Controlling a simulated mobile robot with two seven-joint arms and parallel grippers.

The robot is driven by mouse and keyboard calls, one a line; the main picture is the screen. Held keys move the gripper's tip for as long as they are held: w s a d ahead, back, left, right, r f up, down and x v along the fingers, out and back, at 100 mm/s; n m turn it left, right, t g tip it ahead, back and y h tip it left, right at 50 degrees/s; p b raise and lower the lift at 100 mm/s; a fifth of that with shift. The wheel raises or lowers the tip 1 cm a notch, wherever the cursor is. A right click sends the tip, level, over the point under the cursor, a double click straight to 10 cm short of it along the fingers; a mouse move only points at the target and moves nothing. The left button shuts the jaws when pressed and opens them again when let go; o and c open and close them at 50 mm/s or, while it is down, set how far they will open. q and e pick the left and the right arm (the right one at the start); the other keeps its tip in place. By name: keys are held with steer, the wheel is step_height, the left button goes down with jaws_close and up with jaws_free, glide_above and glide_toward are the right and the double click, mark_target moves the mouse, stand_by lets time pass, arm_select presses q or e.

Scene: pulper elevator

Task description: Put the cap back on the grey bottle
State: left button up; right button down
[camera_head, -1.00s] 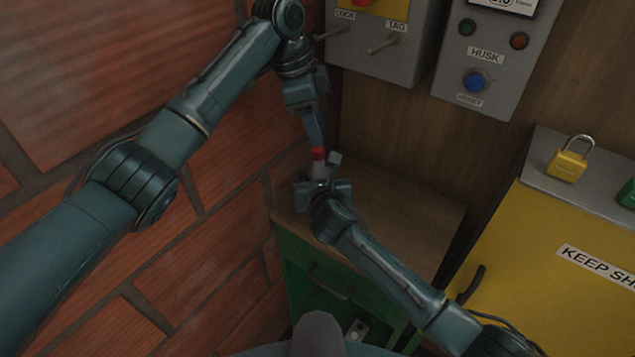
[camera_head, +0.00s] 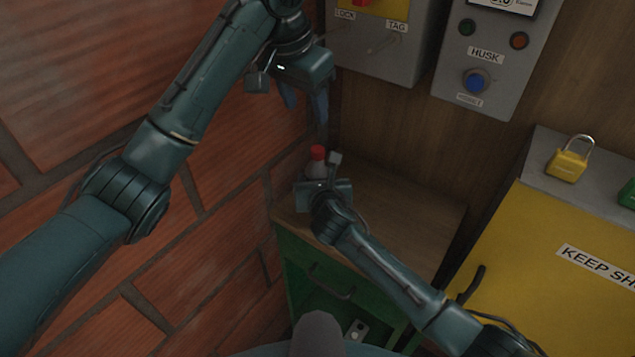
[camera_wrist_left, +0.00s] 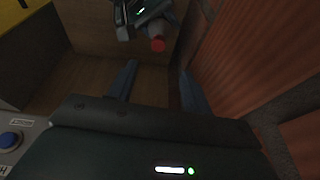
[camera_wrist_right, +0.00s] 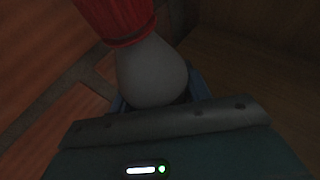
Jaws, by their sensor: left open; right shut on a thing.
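The grey bottle (camera_head: 314,168) stands upright at the back left corner of the wooden top, partly hidden by my right gripper. In the right wrist view the bottle (camera_wrist_right: 150,72) is close up between the fingers. The red cap (camera_head: 318,152) sits on the bottle's top; it also shows in the left wrist view (camera_wrist_left: 158,45) and in the right wrist view (camera_wrist_right: 117,18). My right gripper (camera_wrist_right: 160,98) is shut on the bottle's body. My left gripper (camera_head: 306,104) is open and empty, above the bottle and apart from the cap; its spread fingers show in the left wrist view (camera_wrist_left: 155,85).
A brick wall (camera_head: 225,180) runs close along the left. The green cabinet's wooden top (camera_head: 410,215) is clear to the right.

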mark_target(318, 149)
arm_select(q)
steer(key=shift+s+r+n, duration=0.15)
steer(key=shift+r+n, duration=0.35)
steer(key=shift+n, duration=0.1)
steer(key=x, duration=1.2)
steer(key=shift+f, duration=0.1)
jaws_close()
jaws_free()
stand_by(0.4)
